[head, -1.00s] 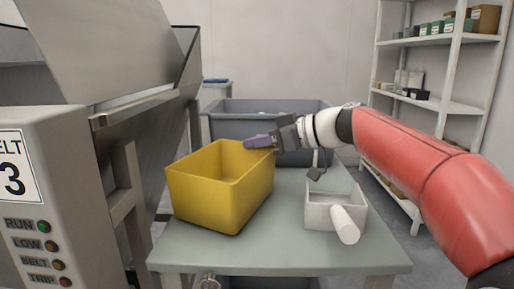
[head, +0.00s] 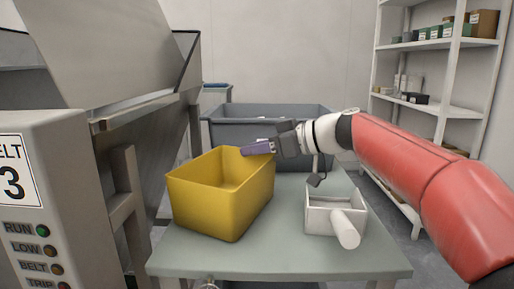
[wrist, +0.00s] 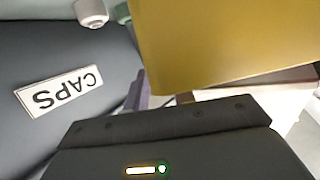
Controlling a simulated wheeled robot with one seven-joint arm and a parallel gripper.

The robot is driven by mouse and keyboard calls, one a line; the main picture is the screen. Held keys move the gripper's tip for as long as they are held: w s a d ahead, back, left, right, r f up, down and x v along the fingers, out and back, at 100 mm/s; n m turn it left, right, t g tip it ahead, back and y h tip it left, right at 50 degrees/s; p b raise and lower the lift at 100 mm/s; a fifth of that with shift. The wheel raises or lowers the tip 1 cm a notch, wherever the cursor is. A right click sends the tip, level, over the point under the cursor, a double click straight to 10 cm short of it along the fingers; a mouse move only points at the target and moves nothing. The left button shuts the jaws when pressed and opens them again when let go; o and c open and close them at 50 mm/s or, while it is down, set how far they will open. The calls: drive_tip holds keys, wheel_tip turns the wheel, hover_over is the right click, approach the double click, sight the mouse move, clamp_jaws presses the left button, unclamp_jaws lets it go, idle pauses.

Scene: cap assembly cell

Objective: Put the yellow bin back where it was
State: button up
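The yellow bin (head: 205,207) is over the left part of the grey-green table (head: 290,262), upright and roughly level. I cannot tell whether its base touches the table. My gripper (head: 258,147) is at the bin's far right rim, with its purple fingers at the wall, and looks shut on it. In the wrist view the yellow bin (wrist: 230,40) fills the upper right, close to the gripper. One purple finger (wrist: 142,92) shows at its left edge; the other is mostly hidden.
A white box-shaped scoop (head: 334,216) with a round handle lies on the table's right. A large grey tub (head: 235,131) stands behind the table. A grey surface labelled CAPS (wrist: 60,92) shows in the wrist view. Belt machinery (head: 70,190) borders the left; shelves (head: 440,105) stand at back right.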

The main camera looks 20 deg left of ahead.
drive_tip(key=v, duration=1.2)
drive_tip(key=shift+b, duration=0.3)
